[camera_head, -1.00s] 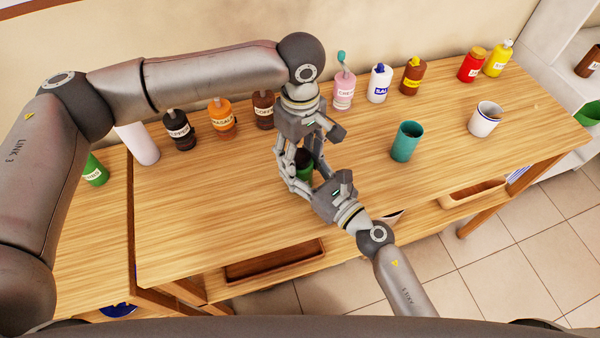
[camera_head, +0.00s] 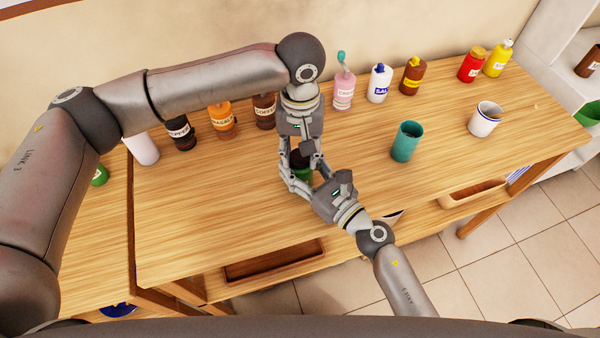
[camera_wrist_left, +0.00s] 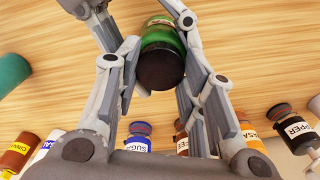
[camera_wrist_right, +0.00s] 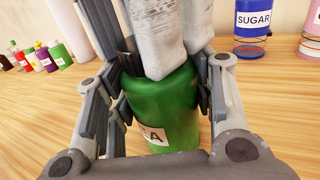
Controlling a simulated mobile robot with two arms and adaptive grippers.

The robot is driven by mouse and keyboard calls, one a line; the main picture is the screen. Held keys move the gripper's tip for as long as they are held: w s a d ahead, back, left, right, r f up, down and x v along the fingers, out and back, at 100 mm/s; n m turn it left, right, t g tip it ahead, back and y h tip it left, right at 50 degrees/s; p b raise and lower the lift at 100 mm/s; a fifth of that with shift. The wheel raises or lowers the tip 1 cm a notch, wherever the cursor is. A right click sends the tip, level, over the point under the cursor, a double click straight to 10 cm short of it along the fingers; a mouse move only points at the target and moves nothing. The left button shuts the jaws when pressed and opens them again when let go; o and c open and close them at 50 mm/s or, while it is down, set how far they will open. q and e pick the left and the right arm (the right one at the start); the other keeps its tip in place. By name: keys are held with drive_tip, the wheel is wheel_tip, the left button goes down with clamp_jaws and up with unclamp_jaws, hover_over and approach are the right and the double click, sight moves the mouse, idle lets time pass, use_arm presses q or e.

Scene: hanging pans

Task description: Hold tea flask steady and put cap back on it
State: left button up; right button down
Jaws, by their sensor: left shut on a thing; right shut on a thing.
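The green tea flask (camera_wrist_right: 165,110) stands upright on the table, its white label partly showing in the right wrist view. My right gripper (camera_head: 310,180) is shut around its body. My left gripper (camera_head: 297,160) points down over the flask and is shut on the dark cap (camera_wrist_left: 160,68). In the left wrist view the cap is lined up over the green flask (camera_wrist_left: 165,35), at or just above its top. I cannot tell whether the cap is seated. The fingers hide much of the flask and cap in the head view.
A teal cup (camera_head: 407,142) and a white mug (camera_head: 485,119) stand to the right. Several labelled bottles, such as the orange masala one (camera_head: 221,120), line the back edge. A white cylinder (camera_head: 144,148) stands at the left. The front left tabletop is clear.

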use_arm(q)
drive_tip(key=m, duration=0.7)
drive_tip(key=shift+m, duration=0.3)
drive_tip(key=m, duration=0.6)
drive_tip(key=shift+m, duration=0.3)
drive_tip(key=o, duration=1.1)
drive_tip(key=shift+o, duration=0.2)
drive_tip(key=shift+r, duration=2.25)
drive_tip(key=shift+c, duration=0.3)
